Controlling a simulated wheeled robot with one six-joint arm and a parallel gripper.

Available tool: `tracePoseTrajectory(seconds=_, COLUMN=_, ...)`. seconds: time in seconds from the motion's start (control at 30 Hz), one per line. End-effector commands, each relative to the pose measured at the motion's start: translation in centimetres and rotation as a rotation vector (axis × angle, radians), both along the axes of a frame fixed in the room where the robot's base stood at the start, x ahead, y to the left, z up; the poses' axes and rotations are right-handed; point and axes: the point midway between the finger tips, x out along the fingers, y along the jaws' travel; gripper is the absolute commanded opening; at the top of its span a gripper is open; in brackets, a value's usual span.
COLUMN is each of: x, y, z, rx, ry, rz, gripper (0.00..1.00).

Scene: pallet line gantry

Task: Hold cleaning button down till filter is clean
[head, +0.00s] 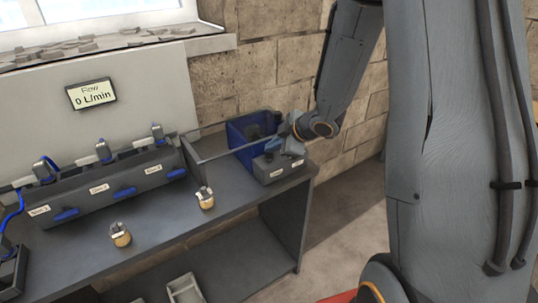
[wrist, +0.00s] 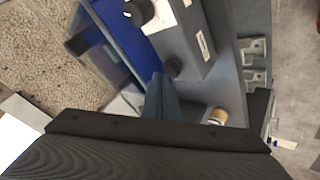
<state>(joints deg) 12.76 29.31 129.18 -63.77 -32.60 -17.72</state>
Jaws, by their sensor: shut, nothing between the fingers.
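A grey control box (head: 280,168) with small white labels stands at the right end of the bench. In the wrist view the box (wrist: 205,58) shows a round black button (wrist: 173,68) near its end and a dark knob (wrist: 139,10) further up. I cannot read which is the cleaning button. My gripper (head: 274,145) is shut and empty just above the box; in the wrist view its fingertips (wrist: 157,78) are right beside the nearer button. I cannot tell whether they touch it. A blue-walled tank (head: 237,141) stands behind the box; the filter's state is not clear.
A wall display (head: 90,93) reads "Flow 0 L/min". A long grey manifold (head: 100,190) with blue handles and hoses runs along the bench (head: 175,219). Two small brass-coloured fittings (head: 120,236) (head: 205,200) stand in front of it. A stone wall rises behind.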

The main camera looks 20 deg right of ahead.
Motion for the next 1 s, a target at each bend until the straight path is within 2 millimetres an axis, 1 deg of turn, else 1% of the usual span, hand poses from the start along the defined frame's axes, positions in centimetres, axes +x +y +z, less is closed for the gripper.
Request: tracePoseTrajectory(seconds=1.0, x=0.0, y=0.0, z=-1.1, rx=-0.001, ry=0.001, rz=0.0, gripper=0.0)
